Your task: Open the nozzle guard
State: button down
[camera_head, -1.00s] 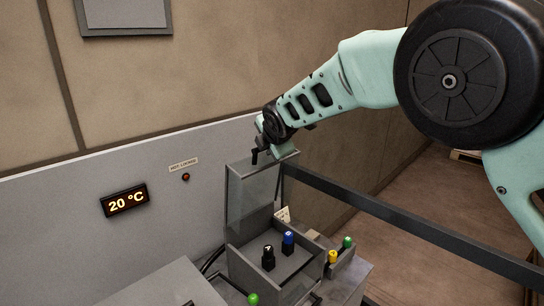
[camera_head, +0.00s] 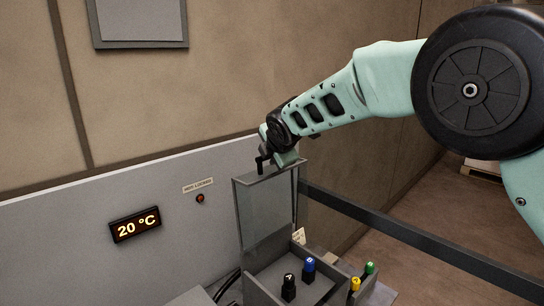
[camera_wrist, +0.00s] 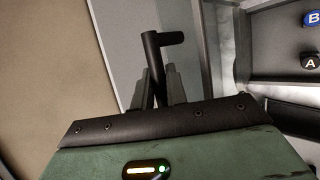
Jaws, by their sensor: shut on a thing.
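The nozzle guard (camera_head: 266,212) is a grey-framed, see-through panel. It stands raised, roughly upright, at the back of a grey open box (camera_head: 262,288) in the head view. A black bent handle (camera_head: 260,165) sits at its top edge; it also shows in the wrist view (camera_wrist: 153,52). My gripper (camera_wrist: 154,92) is shut on the handle, with a finger on either side of its stem. In the head view my gripper (camera_head: 270,158) is at the guard's top edge. The black nozzle A (camera_head: 288,289) and blue nozzle B (camera_head: 309,267) stand in the box.
A yellow-topped piece (camera_head: 355,285) and a green-topped piece (camera_head: 370,269) stand in a side holder. The back panel carries a 20 °C display (camera_head: 135,225) and a small lamp (camera_head: 200,199). A dark rail (camera_head: 420,240) runs along the right.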

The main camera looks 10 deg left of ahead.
jog(key=c, duration=1.4)
grip_release()
jog(key=b+v, duration=0.7)
jog(key=v, duration=1)
jog(key=shift+s+r, duration=0.15)
jog(key=shift+s, duration=0.1)
jog(key=s+d+f+m+g+h+b, duration=0.1)
jog(key=s+d+f+m+g, duration=0.2)
jog(key=s+d+f+m, duration=0.3)
jog(key=s+d+f+m+g+h+b, duration=0.1)
jog(key=s+d+f+m+g, duration=0.2)
jog(key=s+f, duration=1)
jog(key=s+d+f+m+g+h+b, duration=0.1)
jog(key=s+d+f+m+g, duration=0.2)
jog(key=s+d+f+m, duration=0.6)
jog(key=s+d+f, duration=0.1)
jog(key=s+d, duration=0.1)
jog(key=s, duration=0.3)
jog(key=shift+s+f+m+b, duration=0.25)
jog(key=shift+s+m+b, duration=0.05)
jog(key=shift+m+b, duration=0.1)
